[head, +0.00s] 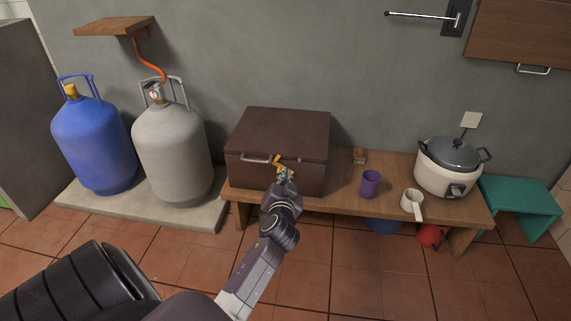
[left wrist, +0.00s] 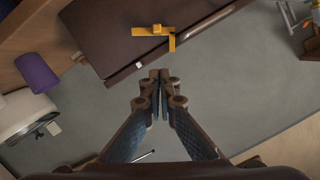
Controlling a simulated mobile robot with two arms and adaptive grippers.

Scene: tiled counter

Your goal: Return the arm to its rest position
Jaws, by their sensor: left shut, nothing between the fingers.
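My left arm reaches up from the bottom of the head view. Its gripper (head: 286,174) is in front of the brown box (head: 310,135) on the low wooden bench. In the left wrist view the fingers (left wrist: 160,76) are together with nothing between them. The box (left wrist: 110,25) is beyond the fingertips there, and its yellow latch (left wrist: 155,31) is just past them. The latch (head: 279,160) and a metal handle (head: 255,160) are on the box front. The lid looks shut. I cannot tell whether the fingers touch the box. My right gripper is not in view.
Blue (head: 92,145) and grey (head: 172,150) gas cylinders stand at left. The tiled floor (head: 350,275) before the bench is clear.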

